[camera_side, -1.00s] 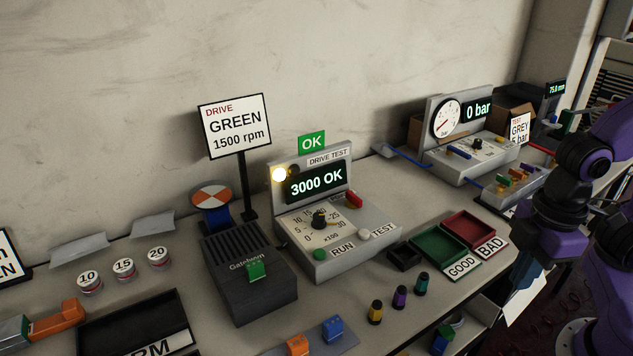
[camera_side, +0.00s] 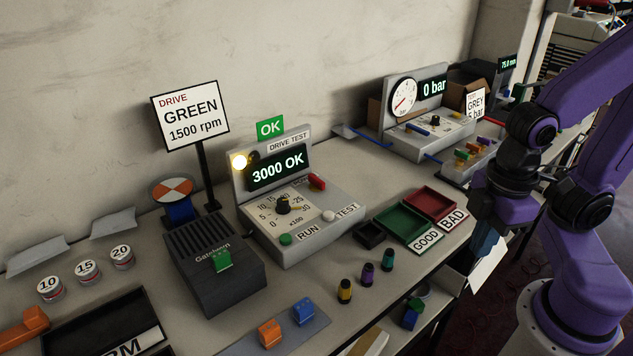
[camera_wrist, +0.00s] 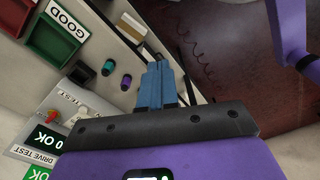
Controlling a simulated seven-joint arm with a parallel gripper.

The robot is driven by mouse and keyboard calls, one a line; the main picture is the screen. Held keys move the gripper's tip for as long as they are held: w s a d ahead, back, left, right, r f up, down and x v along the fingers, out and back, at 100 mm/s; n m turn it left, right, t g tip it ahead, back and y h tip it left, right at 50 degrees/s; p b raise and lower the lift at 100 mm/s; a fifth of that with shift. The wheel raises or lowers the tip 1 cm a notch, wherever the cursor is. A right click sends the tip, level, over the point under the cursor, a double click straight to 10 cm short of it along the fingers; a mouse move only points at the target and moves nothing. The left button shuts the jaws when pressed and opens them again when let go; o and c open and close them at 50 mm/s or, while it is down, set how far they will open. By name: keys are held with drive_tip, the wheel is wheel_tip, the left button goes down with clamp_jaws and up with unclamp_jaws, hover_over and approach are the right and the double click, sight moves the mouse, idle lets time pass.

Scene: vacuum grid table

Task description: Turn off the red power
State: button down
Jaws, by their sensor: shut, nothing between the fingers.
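My gripper (camera_side: 487,250) has blue fingers and is beyond the table's front edge, right of the unit and well away from the switch. In the wrist view its fingers (camera_wrist: 153,75) are together and empty. In the side view they are partly hidden.
Green and red trays (camera_side: 438,204) labelled GOOD and BAD lie between the unit and my gripper. Several small coloured cylinders (camera_side: 367,274) stand near the front edge. A pressure gauge unit (camera_side: 424,118) is farther back.

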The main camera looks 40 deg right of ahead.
drive_tip(key=w+a+f+m+t+h, duration=0.1)
drive_tip(key=w+a+m+h, duration=0.1)
drive_tip(key=w, duration=1)
drive_tip(key=w+a+f+m+t+h, duration=0.1)
drive_tip(key=w+a+m, duration=0.3)
drive_tip(key=w, duration=0.9)
drive_tip(key=w+a+f+m+t+h, duration=0.1)
drive_tip(key=w+a+m+t+h, duration=0.1)
drive_tip(key=w+m, duration=0.5)
drive_tip(key=w+a+h, duration=0.1)
drive_tip(key=w+a, duration=0.1)
drive_tip(key=w, duration=0.3)
drive_tip(key=shift+w+f+m, duration=0.3)
drive_tip(key=shift+w+m, duration=0.1)
drive_tip(key=shift+a, duration=0.1)
approach(316, 188)
drive_tip(key=f, duration=0.1)
drive_tip(key=w+a+f, duration=0.1)
drive_tip(key=a+f, duration=0.1)
drive_tip(key=f, duration=0.1)
drive_tip(key=shift+w+f, duration=0.1)
drive_tip(key=shift+w, duration=0.05)
drive_tip(key=shift+w+d+f, duration=0.1)
drive_tip(key=shift+d, duration=2)
